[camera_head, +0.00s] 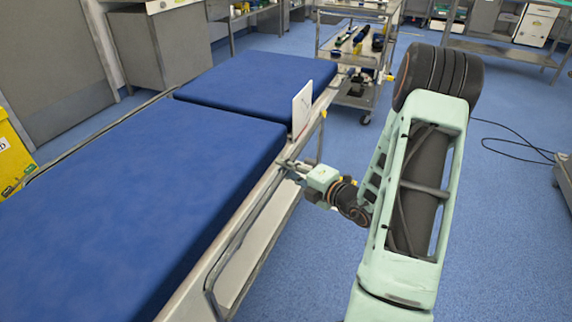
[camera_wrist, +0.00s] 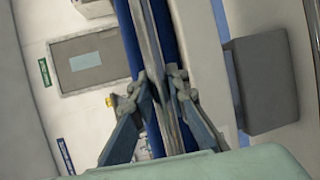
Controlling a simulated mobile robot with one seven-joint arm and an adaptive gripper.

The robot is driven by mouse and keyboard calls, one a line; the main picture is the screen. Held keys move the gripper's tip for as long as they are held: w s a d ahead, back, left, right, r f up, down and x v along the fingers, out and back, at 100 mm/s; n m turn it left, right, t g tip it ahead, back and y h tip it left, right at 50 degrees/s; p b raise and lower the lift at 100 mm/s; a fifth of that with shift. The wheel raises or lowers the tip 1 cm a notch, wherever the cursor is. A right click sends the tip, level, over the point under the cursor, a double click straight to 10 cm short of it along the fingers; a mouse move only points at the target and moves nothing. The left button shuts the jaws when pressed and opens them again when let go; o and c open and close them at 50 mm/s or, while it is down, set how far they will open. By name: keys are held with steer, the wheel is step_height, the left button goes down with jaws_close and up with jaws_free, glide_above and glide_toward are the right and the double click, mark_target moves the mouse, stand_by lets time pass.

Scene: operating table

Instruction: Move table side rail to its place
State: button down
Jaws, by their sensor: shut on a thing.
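The operating table has dark blue pads (camera_head: 120,160) and a metal frame along its side. The table side rail (camera_head: 236,246) is a long thin metal bar with a bent near end, beside the table's right edge. My gripper (camera_head: 290,167) is at this edge, next to the gap between the two pads. In the wrist view, my gripper's fingers (camera_wrist: 163,88) are closed on both sides of the metal rail (camera_wrist: 148,40), which runs up between them. The blue pad shows behind. Whether the rail is raised or lowered, and its far end, I cannot tell.
A white panel (camera_head: 302,109) stands upright at the table edge just beyond my gripper. A metal trolley (camera_head: 352,95) with items stands past the table's far end. A yellow bin (camera_head: 12,155) is at the left. The blue floor (camera_head: 510,215) at the right is mostly open, with a black cable.

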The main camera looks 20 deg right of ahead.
steer(key=shift+s+f, duration=0.15)
steer(key=shift+f, duration=0.2)
steer(key=c, duration=2)
jaws_free()
steer(key=shift+o, duration=0.8)
steer(key=shift+r, duration=0.1)
steer(key=v, duration=1.2)
